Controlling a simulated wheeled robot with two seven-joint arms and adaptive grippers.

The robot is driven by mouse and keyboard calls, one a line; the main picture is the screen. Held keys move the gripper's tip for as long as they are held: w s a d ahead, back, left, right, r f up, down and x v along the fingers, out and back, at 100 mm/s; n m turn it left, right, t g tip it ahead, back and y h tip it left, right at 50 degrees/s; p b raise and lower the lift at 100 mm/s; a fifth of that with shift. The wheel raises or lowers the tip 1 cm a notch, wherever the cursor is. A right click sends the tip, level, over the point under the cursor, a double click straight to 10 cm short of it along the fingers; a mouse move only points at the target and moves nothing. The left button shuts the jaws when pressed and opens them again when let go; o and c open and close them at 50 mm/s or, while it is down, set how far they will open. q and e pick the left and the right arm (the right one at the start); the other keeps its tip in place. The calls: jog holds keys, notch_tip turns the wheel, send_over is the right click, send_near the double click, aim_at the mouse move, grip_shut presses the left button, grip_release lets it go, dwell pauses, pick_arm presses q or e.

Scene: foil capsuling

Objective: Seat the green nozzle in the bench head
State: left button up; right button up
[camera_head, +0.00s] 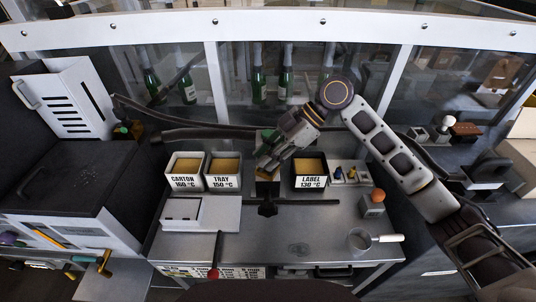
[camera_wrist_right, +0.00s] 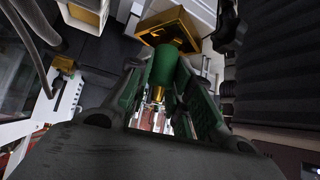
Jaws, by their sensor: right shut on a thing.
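My right gripper (camera_head: 264,166) reaches over the middle of the bench, between the labelled bins. In the wrist view its fingers (camera_wrist_right: 165,100) are shut on the green nozzle (camera_wrist_right: 164,66), a green cylinder with a brass tip at its lower end. A square, gold-coloured flared piece (camera_wrist_right: 168,27) shows at the nozzle's upper end; I cannot tell whether it is joined to the nozzle or only touching. In the head view the gripper mostly hides the nozzle. A black fixture with a side bar (camera_head: 268,208), possibly the bench head, stands just in front of the gripper. My left gripper is not in view.
Bins marked CARTON (camera_head: 184,183), TRAY (camera_head: 223,182) and LABEL (camera_head: 311,182) stand close on both sides. The front middle of the bench is clear.

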jog(key=shift+f+b, duration=0.3)
jog(key=shift+f, duration=0.5)
jog(key=shift+r+p, duration=0.35)
jog(key=shift+p, duration=0.05)
jog(key=shift+r+p, duration=0.3)
jog(key=shift+r, duration=0.05)
jog(key=shift+r+p, duration=1)
jog(key=shift+r, duration=0.1)
jog(key=shift+p, duration=0.55)
dwell(2.0)
jog(key=shift+f+b, duration=0.7)
jog(key=shift+f, duration=1.1)
dwell(0.8)
